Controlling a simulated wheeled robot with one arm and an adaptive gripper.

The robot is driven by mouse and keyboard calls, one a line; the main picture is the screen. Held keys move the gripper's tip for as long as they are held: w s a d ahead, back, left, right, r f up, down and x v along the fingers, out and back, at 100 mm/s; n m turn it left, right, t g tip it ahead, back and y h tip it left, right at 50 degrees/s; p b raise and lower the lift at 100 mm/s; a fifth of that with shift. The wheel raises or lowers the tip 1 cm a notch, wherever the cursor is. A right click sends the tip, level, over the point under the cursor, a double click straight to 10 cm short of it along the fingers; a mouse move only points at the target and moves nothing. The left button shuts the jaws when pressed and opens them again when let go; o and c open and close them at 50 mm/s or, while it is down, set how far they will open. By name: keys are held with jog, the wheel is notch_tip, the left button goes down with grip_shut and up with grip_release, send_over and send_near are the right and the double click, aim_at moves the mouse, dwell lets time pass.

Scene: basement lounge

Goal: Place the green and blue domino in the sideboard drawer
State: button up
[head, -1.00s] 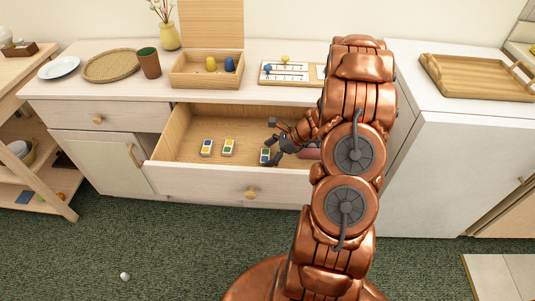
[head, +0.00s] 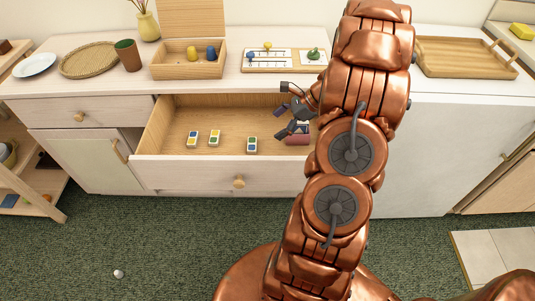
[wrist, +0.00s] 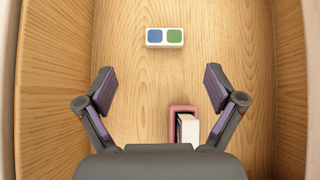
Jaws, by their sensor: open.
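The green and blue domino (head: 252,146) lies flat on the floor of the open sideboard drawer (head: 240,173). In the wrist view, the domino (wrist: 165,37) is white with one blue and one green square, apart from the fingers. My gripper (head: 292,120) is over the drawer's right part, to the right of the domino. In the wrist view, my gripper (wrist: 160,90) is open, with nothing between its fingers.
Two other dominoes, one (head: 192,139) left and one (head: 214,138) nearer, lie in the drawer. A pink-framed object (wrist: 184,118) lies near my right finger. On the sideboard top stand a wooden box (head: 188,72) and a bead board (head: 270,66).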

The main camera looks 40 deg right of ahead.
jog(key=s+a+r+n+g, duration=0.2)
jog(key=a+r+n, duration=0.15)
jog(key=a, duration=0.35)
jog(key=s+a+r+n+g+h, duration=0.1)
jog(key=s+a+r+n+g, duration=0.15)
jog(key=a+n, duration=0.4)
jog(key=s+a+r+n+g, duration=0.2)
jog(key=s+a+r+n, duration=0.1)
jog(key=a, duration=0.5)
jog(key=s+a+r+n+h, duration=0.2)
jog(key=s+a+n+h, duration=0.1)
jog(key=s+n, duration=0.3)
jog(key=s+a+r+n+g+h, duration=0.1)
jog(key=s+a+r+n+h, duration=0.1)
jog(key=s+n, duration=0.4)
jog(key=s+a, duration=0.1)
jog(key=s, duration=0.3)
jog(key=shift+s+a+n+h, duration=0.15)
jog(key=shift+s+n+h, duration=0.15)
jog(key=shift+s+h, duration=0.1)
notch_tip(320, 180, up, 10)
jog(key=p, duration=0.9)
jog(key=shift+w+p, duration=0.15)
jog(key=shift+p, duration=0.15)
jog(key=shift+f, duration=0.1)
